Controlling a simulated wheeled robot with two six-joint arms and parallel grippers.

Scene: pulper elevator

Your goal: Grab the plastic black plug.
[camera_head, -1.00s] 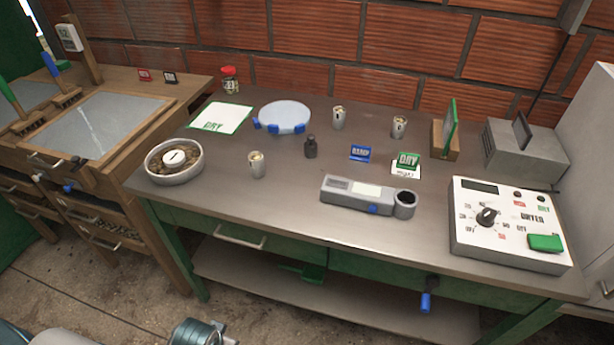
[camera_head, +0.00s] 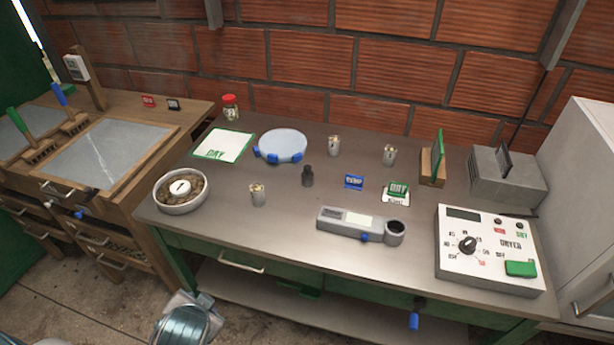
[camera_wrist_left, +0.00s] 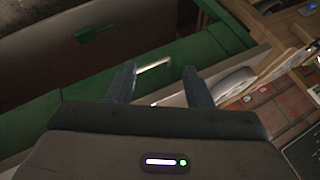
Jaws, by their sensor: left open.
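A small black object with a narrower top, which looks like the black plug (camera_head: 307,176), stands upright on the grey tabletop (camera_head: 285,215) near its middle, in the head view. My left gripper (camera_wrist_left: 158,84) shows in the left wrist view with its two fingers apart and nothing between them. It faces the green front of a table and a pale handle. The plug cannot be made out in the wrist view. In the head view only a teal and silver part of my arm shows at the bottom left, away from the plug. My right gripper is not in view.
Around the plug stand a metal cup (camera_head: 258,194), a blue-clipped round dish (camera_head: 281,147), a blue sign (camera_head: 354,182) and a grey handheld device (camera_head: 360,225). A bowl of beans (camera_head: 180,191) is at the left, a white dryer box (camera_head: 490,249) at the right. The tabletop in front of the plug is clear.

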